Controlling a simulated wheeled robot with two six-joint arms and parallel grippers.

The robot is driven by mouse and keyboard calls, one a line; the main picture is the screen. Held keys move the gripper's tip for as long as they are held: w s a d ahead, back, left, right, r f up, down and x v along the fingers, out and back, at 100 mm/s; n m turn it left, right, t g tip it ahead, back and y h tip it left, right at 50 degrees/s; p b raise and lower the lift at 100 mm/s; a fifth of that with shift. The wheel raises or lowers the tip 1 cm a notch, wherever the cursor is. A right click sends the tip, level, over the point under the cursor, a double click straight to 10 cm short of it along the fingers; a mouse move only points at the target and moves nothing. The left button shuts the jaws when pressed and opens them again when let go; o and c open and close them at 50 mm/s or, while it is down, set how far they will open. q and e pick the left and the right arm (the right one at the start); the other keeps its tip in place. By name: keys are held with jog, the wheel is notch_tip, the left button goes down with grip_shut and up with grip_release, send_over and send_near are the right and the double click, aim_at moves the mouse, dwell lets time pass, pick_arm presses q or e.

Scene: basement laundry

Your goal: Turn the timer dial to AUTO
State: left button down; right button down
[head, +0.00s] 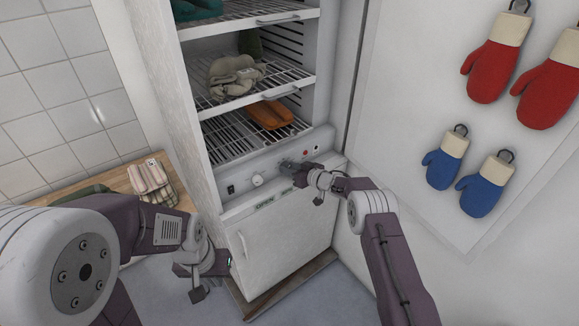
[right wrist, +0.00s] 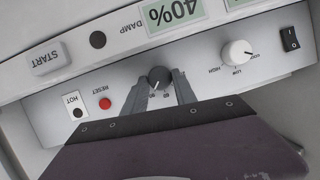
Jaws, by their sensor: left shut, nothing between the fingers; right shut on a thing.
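The timer dial (right wrist: 159,77) is a dark round knob with a light pointer line on the cabinet's control panel (right wrist: 205,50). In the right wrist view, which shows the panel upside down, my right gripper (right wrist: 160,84) has its two grey fingers on either side of the dial, shut on it. Small numbers show beside the dial; an AUTO mark cannot be made out. In the head view my right gripper (head: 287,165) reaches the panel and covers the dial. My left gripper (head: 228,264) is shut and empty, low in front of the cabinet door (head: 285,252).
A white knob (right wrist: 237,53), a black rocker switch (right wrist: 290,39), a red reset button (right wrist: 105,103) and a START button (right wrist: 47,58) are nearby. Wire shelves (head: 225,140) hold garments above. Mittens (head: 497,65) hang at right; a wooden counter (head: 120,183) stands left.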

jog(key=shift+f+m+y+b, duration=0.3)
jog(key=shift+m+b, duration=0.3)
jog(key=shift+m, duration=0.1)
jog(key=shift+w+d+m+g+y+b, duration=0.15)
jog(key=shift+m+g+y+b, duration=0.2)
jog(key=shift+m+b, duration=0.6)
jog(key=shift+m+y+b, duration=0.45)
jog(key=shift+m+b, duration=0.1)
jog(key=shift+b, duration=0.4)
jog(key=shift+m+g+b, duration=0.25)
jog(key=shift+m+b, duration=0.15)
jog(key=shift+b, duration=0.05)
jog(key=shift+r, duration=0.1)
jog(key=c, duration=1)
grip_release()
